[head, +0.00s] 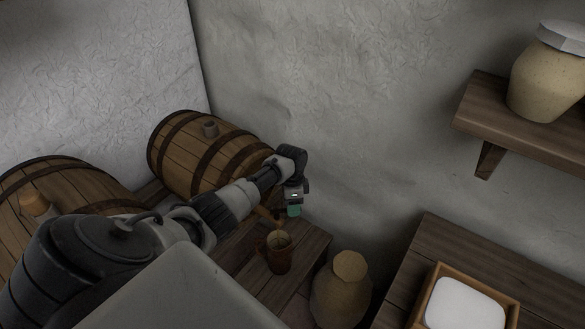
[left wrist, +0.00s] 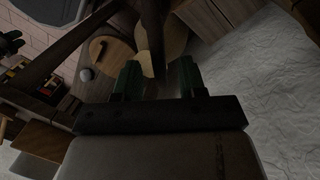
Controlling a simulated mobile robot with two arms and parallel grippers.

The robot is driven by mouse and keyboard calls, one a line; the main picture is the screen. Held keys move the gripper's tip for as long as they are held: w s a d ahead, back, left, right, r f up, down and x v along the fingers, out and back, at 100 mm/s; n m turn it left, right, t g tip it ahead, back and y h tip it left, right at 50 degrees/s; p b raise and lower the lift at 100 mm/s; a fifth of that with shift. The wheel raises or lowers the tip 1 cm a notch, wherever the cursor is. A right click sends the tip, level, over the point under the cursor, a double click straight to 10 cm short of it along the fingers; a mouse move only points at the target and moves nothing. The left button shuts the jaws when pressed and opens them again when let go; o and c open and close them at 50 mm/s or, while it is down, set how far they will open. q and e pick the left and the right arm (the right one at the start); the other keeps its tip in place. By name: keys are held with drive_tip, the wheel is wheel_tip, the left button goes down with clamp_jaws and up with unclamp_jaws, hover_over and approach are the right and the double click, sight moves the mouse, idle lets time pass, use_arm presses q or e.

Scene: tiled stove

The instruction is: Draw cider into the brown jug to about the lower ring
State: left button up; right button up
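The brown jug (head: 279,259) stands upright on a low wooden bench beside the front of the far barrel (head: 205,160). A pale yellowish patch shows inside its mouth; I cannot tell the level against any ring. A wooden tap (head: 265,214) sticks out of the barrel's front just above the jug, partly hidden by my arm. My left gripper (head: 293,209) hangs near the tap, above and slightly right of the jug. In the left wrist view its green fingertips (left wrist: 159,80) are apart, with a dark narrow piece (left wrist: 153,38) beyond the gap.
A second barrel (head: 65,190) lies at the left. A tan lidded pot (head: 341,290) stands right of the bench (head: 305,250). A wooden tray with a white block (head: 465,303) sits on the right table. A wall shelf (head: 520,118) holds a large jar (head: 548,80).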

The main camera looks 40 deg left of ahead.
use_arm(q)
wheel_tip(320, 180, up, 11)
drive_tip(key=w+a, duration=0.1)
drive_tip(key=shift+w+a+f+p, duration=0.2)
drive_tip(key=shift+a+p, duration=0.05)
drive_tip(key=shift+p, duration=0.05)
